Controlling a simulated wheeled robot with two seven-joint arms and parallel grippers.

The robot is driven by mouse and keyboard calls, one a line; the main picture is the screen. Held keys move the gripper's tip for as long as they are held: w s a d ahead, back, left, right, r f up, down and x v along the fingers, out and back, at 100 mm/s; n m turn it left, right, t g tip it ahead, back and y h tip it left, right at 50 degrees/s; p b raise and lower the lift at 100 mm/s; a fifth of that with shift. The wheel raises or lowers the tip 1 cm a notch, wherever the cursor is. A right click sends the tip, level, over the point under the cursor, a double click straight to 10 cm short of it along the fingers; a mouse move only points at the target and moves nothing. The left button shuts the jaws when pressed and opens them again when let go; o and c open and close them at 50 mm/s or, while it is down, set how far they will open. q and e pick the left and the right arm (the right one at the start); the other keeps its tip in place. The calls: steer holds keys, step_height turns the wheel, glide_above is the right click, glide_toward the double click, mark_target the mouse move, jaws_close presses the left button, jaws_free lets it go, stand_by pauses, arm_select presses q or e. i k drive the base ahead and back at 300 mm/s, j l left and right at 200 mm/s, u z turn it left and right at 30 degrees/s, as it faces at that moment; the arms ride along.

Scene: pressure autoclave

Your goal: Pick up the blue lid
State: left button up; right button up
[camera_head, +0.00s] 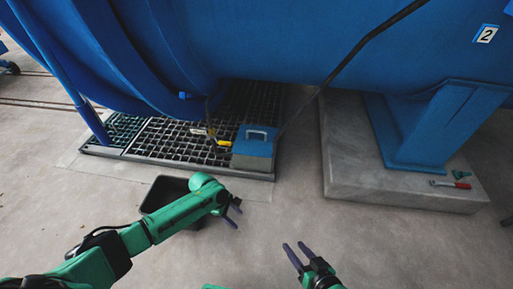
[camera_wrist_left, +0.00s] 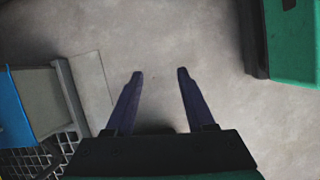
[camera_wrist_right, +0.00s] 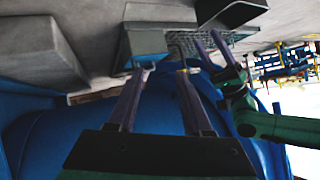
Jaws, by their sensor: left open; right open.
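The blue lid (camera_head: 253,149), with a pale handle, appears seated on a grey box at the right front corner of the floor grating. Part of it shows at the left edge of the left wrist view (camera_wrist_left: 13,108), beside the grey box side (camera_wrist_left: 42,102). It also shows near the top of the right wrist view (camera_wrist_right: 148,42). My left gripper (camera_head: 235,213) is open and empty, in front of the box and slightly left of it in the head view. My right gripper (camera_head: 293,246) is open and empty, farther from the lid, lower right.
A large blue vessel (camera_head: 270,40) overhangs the grating (camera_head: 175,140). A yellow-handled valve (camera_head: 222,143) is left of the lid, and a dark rod slants down on its right. A concrete plinth (camera_head: 345,150) stands right. A black bin (camera_head: 163,190) is partly behind my left arm.

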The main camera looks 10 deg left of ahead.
mark_target(258, 140)
steer(key=i+l+u, duration=0.1)
steer(key=i, duration=1.6)
